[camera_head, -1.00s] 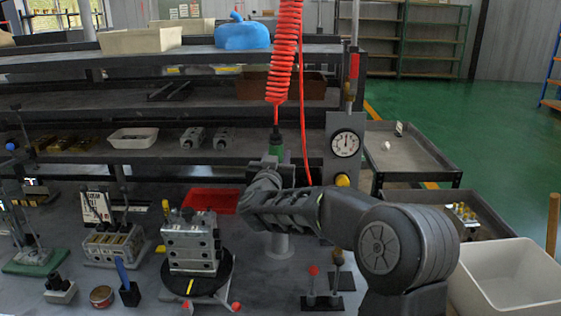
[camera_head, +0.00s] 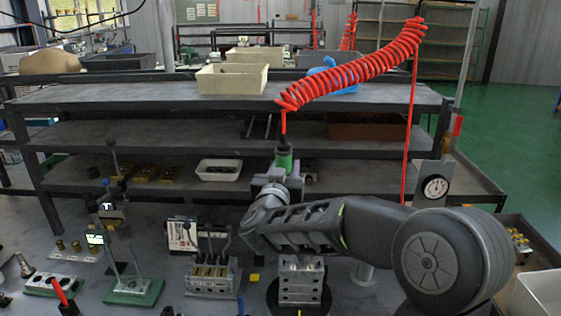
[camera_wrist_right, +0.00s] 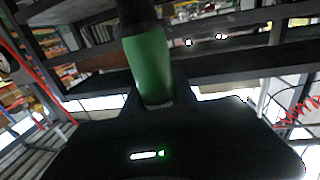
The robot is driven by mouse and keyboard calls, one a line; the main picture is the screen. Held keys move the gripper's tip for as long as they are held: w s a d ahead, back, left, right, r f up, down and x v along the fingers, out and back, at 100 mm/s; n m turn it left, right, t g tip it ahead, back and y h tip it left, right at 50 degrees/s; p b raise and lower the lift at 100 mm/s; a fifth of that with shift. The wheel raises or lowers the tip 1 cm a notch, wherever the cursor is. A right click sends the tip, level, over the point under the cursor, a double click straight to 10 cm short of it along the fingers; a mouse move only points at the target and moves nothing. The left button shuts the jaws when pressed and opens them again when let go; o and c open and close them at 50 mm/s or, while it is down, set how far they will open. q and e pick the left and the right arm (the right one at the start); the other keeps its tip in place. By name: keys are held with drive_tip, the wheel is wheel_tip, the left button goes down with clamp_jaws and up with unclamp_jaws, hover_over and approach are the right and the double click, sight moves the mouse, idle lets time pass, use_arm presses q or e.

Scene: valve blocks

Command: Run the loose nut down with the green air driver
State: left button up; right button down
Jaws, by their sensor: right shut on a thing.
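The green air driver (camera_head: 283,160) is held upright in my right gripper (camera_head: 279,180); its red coiled hose runs from its top up to the right. In the right wrist view the driver's green body (camera_wrist_right: 150,65) stands between the gripper's dark parts. The fingertips are not clear there. In the head view a grey valve block (camera_head: 301,282) sits on a black round turntable (camera_head: 326,301), just below my right forearm, which hides its top. The driver appears above and behind the block, apart from it. I cannot make out the loose nut. My left gripper is not in view.
A second block with brass parts (camera_head: 209,279) and a green-based fixture (camera_head: 133,292) stand left of the turntable. Shelves (camera_head: 150,98) with bins rise behind. A dial gauge (camera_head: 435,187) stands right. The red hose (camera_head: 350,72) stretches across above the shelves.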

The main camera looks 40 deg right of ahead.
drive_tip(key=shift+s+d+r, duration=0.2)
drive_tip(key=shift+s+d, duration=0.05)
drive_tip(key=shift+d, duration=0.05)
drive_tip(key=shift+w+a, duration=0.1)
drive_tip(key=shift+a, duration=0.05)
wheel_tip(320, 180, down, 5)
drive_tip(key=b, duration=0.3)
drive_tip(key=shift+b, duration=0.3)
drive_tip(key=shift+r, duration=0.1)
idle(0.9)
drive_tip(key=shift+f+b, duration=1.1)
drive_tip(key=shift+f, duration=0.5)
drive_tip(key=shift+r, duration=0.1)
idle(0.7)
